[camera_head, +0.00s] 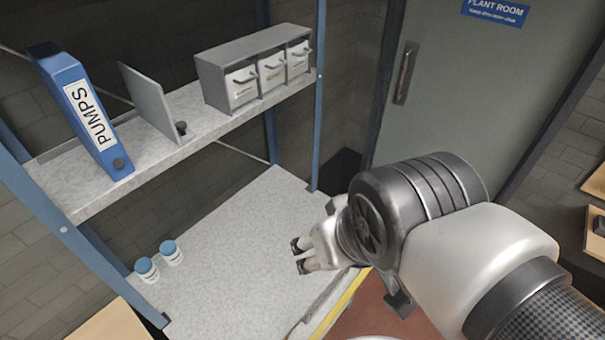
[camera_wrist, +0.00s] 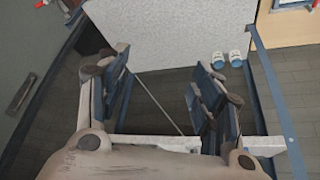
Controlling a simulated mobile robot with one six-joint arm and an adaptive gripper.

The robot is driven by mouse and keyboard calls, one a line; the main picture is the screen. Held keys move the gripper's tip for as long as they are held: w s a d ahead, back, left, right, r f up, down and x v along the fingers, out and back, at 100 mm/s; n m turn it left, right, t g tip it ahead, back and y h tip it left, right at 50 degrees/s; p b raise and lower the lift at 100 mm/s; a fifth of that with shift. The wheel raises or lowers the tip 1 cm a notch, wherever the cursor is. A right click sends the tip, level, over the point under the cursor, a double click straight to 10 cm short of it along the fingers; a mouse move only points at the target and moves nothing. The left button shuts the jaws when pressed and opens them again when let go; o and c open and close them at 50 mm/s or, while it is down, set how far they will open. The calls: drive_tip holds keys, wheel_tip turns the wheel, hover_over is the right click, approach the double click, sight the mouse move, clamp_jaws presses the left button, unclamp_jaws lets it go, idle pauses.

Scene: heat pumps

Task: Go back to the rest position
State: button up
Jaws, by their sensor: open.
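My gripper (camera_head: 301,256) is above the front right part of the grey lower shelf (camera_head: 230,250) in the head view. Its fingers are apart and nothing is between them. In the wrist view the two fingers of my gripper (camera_wrist: 160,85) stand wide apart, with the shelf (camera_wrist: 180,35) beyond their tips. The head view does not show clearly how high the fingertips are above the shelf.
Two small white jars with blue lids (camera_head: 158,260) stand at the shelf's left. Above, the upper shelf (camera_head: 200,125) holds a blue PUMPS binder (camera_head: 85,115), a grey bookend (camera_head: 150,100) and a drawer unit (camera_head: 255,70). A blue post (camera_head: 319,90) and grey door (camera_head: 470,90) are behind.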

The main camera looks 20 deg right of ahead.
drive_tip(key=shift+s+d+f+g, duration=0.15)
drive_tip(key=shift+s+d+f, duration=0.05)
drive_tip(key=shift+s, duration=0.25)
drive_tip(key=shift+s+d+f+g, duration=0.15)
drive_tip(key=shift+s+f, duration=0.05)
drive_tip(key=shift+s, duration=0.25)
